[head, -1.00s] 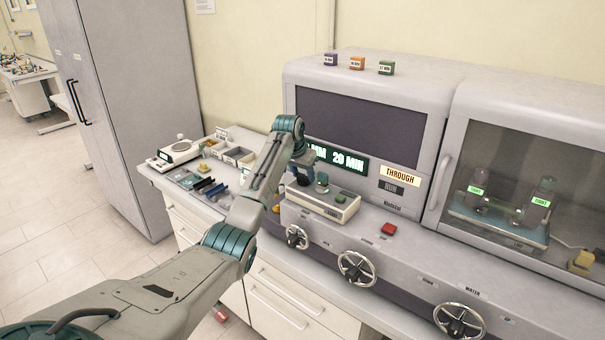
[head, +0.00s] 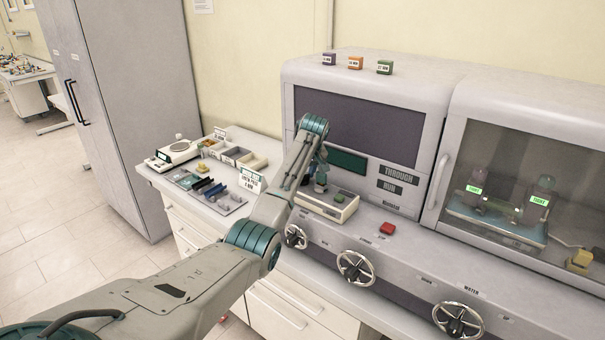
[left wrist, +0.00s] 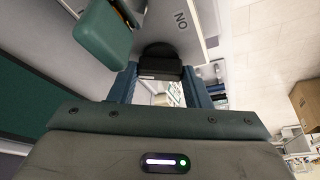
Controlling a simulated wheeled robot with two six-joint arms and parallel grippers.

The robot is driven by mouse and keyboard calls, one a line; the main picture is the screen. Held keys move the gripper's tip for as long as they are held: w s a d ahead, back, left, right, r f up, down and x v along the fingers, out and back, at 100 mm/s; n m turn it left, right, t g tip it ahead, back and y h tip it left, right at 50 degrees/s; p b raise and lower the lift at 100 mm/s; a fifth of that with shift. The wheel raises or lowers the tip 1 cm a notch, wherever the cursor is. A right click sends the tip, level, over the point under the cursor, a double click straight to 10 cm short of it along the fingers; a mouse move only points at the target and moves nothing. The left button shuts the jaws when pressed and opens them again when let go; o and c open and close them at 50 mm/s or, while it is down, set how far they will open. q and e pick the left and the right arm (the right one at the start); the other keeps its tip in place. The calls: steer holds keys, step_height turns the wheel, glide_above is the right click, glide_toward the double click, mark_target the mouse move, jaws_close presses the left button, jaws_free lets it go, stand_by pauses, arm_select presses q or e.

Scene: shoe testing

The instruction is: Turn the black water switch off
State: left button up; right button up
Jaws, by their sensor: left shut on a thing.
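The black switch (left wrist: 160,62) shows in the left wrist view as a dark rounded knob on a pale panel, beside an "ON" label (left wrist: 181,20). My left gripper (left wrist: 160,75) has its two blue fingers on either side of the knob and is shut on it. In the head view my left gripper (head: 320,182) is by the machine's front, and my own arm hides the switch there. My right gripper is in neither view.
A small beige device (head: 335,207) stands close by my gripper. A red button (head: 388,228) and several metal handwheels (head: 355,268) line the machine's front. A teal block (left wrist: 103,38) is close beside the fingers. The display (head: 347,162) is dark.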

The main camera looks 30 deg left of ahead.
arm_select(q)
steer(key=n+g, duration=0.1)
steer(key=n, duration=0.2)
steer(key=shift+w+n+y+b, duration=0.15)
steer(key=shift+n+y+b, duration=0.15)
steer(key=shift+b, duration=0.1)
steer(key=shift+r+n+g+b, duration=0.1)
steer(key=shift+n+g+b, duration=0.45)
steer(key=shift+n, duration=0.85)
steer(key=o, duration=1)
